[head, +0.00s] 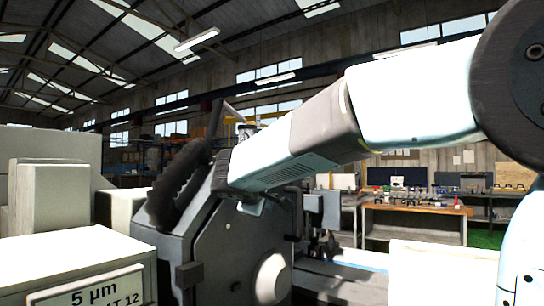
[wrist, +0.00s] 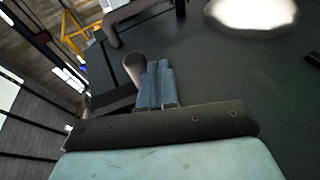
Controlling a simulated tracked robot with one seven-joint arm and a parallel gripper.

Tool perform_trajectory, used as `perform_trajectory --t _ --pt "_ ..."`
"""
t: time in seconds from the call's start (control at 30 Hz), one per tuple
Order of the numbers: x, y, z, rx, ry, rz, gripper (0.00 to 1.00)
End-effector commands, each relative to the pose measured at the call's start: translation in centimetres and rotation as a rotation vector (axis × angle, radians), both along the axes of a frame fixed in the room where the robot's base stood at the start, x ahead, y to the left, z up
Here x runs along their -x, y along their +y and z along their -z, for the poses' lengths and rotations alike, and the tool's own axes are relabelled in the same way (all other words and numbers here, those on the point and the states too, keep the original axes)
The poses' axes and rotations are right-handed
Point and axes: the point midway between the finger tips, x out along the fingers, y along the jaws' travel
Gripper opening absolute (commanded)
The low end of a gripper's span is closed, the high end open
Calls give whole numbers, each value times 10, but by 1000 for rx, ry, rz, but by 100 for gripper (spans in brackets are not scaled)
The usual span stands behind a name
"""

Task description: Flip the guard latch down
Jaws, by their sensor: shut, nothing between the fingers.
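My gripper (wrist: 157,84) shows in the wrist view with its two blue-grey fingers together and nothing between them. A dark rounded lever end (wrist: 134,68), which looks like the guard latch, stands right beside the fingers on their left. I cannot tell whether they touch. The dark guard face (wrist: 235,75) fills the right of that view. In the head view the dark grinder guard (head: 228,250) stands at centre, with my arm reaching across to its top from the right. My fingers and the latch cannot be made out clearly there, with the arm end in front.
A pale round hub (head: 272,278) sits low on the guard. A dark bar handle (wrist: 140,14) stands out from the guard at the top of the wrist view. A pale machine block with a sign (head: 95,290) is at front left. A wooden workbench (head: 415,212) stands at the back right.

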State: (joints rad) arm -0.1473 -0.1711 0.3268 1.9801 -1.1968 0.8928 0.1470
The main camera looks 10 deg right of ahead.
Motion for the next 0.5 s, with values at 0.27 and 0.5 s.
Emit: perform_trajectory --t 0.27,0.5 --pt "1 1 0 0 0 0 0" --pt "13 18 2 0 0 0 0"
